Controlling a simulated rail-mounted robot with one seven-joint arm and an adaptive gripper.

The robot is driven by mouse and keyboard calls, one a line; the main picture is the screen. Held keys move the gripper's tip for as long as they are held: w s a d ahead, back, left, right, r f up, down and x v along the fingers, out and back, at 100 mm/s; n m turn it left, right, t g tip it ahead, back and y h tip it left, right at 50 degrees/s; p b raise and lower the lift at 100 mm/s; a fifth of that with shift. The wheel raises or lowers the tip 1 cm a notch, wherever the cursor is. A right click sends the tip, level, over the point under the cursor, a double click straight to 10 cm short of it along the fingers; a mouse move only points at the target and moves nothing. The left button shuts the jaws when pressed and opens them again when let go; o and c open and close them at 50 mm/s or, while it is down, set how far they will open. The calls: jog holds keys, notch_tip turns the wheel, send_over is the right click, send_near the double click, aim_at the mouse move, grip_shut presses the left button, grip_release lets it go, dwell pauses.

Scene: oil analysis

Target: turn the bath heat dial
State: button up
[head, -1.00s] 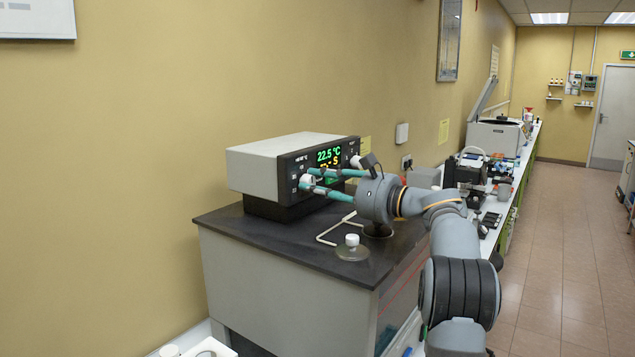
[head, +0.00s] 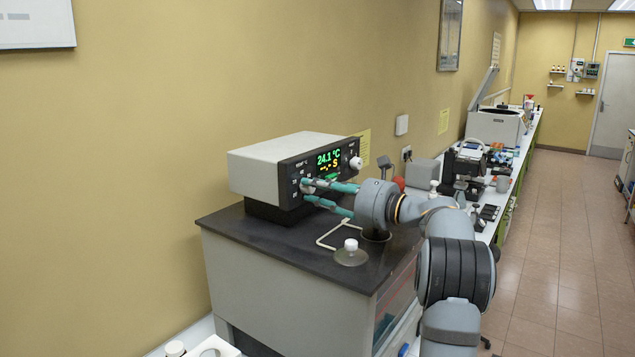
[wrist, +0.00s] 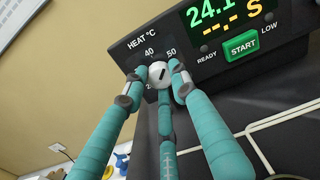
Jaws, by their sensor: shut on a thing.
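The heat dial (wrist: 158,74) is a small white knob with a dark pointer mark, under the "HEAT °C" label on the black front panel (wrist: 207,50) in the wrist view. The numbers 40 and 50 show around it; other markings are partly hidden by fingers. My gripper (wrist: 154,80) has teal fingers shut on the dial, with fingertips at its left and right sides and another finger below. In the head view my gripper (head: 306,190) reaches the left part of the panel on the bath's control box (head: 262,165), hiding most of the dial. The green display (head: 328,158) reads 24.1 °C.
Another white knob (head: 356,162) sits at the panel's right end. A green START button (wrist: 242,47) is right of the dial. A glass piece with a white cap (head: 351,253) and a bent rod (head: 335,232) are on the dark bath top (head: 270,248), below my gripper.

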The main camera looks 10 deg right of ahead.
jog(key=shift+m+p, duration=0.75)
jog(key=shift+m, duration=0.45)
jog(key=o, duration=1.2)
jog(key=shift+c, duration=0.2)
jog(key=v, duration=1.2)
jog(key=shift+w, duration=0.15)
